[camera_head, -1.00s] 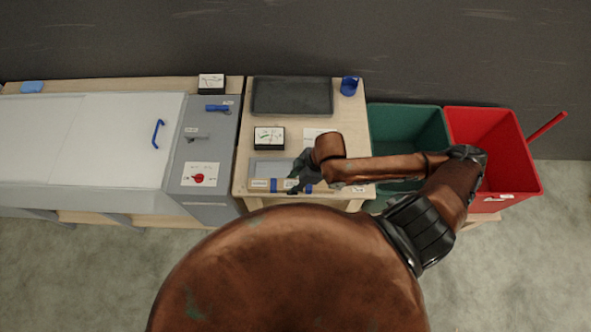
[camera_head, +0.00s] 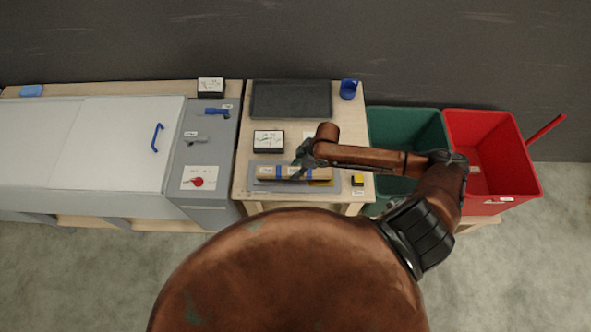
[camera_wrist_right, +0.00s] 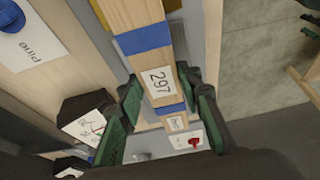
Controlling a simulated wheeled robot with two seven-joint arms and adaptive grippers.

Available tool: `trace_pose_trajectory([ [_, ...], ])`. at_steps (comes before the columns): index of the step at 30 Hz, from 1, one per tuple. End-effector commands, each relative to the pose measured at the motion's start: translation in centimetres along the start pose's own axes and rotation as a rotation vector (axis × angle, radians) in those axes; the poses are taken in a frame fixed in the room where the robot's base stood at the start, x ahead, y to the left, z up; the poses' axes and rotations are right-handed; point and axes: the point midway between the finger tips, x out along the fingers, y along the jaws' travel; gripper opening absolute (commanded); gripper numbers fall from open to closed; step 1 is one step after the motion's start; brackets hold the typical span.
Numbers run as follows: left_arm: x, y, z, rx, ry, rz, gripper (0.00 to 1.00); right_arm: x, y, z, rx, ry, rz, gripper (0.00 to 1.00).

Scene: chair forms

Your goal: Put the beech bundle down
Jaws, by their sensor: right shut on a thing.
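The beech bundle (camera_head: 272,171) is a pale wooden length with blue bands. It lies lengthwise over the grey tray (camera_head: 253,187) near the table's front edge. I cannot tell whether it touches the tray. My right gripper (camera_head: 301,163) comes in from the right and is shut on the bundle. In the right wrist view the bundle (camera_wrist_right: 143,50) runs between the fingers of the right gripper (camera_wrist_right: 163,100), with a white "297" label and blue bands showing. My left gripper is not in view.
A boxed gauge (camera_head: 268,141) stands just behind the tray, and a dark mat (camera_head: 291,98) lies at the back. A yellow-black item (camera_head: 357,180) is at the front right. Green (camera_head: 408,120) and red (camera_head: 480,125) bins stand right. A grey cabinet (camera_head: 210,150) stands left.

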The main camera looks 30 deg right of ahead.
Motion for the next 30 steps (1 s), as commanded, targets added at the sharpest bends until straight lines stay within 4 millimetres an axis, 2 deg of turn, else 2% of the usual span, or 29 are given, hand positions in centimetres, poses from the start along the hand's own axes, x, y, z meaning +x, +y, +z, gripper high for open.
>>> trace_pose_trajectory([
  [3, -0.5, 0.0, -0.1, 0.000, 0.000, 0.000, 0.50, 0.8, 0.2, 0.2, -0.001, 0.002, 0.004, 0.00],
  [9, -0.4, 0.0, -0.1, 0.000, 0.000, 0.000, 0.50, 0.9, 0.2, 0.3, -0.002, 0.002, 0.004, 0.00],
  [10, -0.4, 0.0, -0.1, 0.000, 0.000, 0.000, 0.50, 1.0, 0.1, 0.4, -0.001, 0.001, 0.003, 0.34],
  [17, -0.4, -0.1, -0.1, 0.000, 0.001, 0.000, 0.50, 1.0, 0.1, 0.4, -0.001, 0.000, 0.004, 0.50],
  [26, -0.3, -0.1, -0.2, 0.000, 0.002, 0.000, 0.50, 0.8, 0.1, 0.4, -0.002, 0.000, 0.004, 0.50],
  [30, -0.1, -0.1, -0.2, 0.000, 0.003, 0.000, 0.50, -0.4, 0.2, 0.5, -0.003, 0.000, 0.006, 0.50],
])
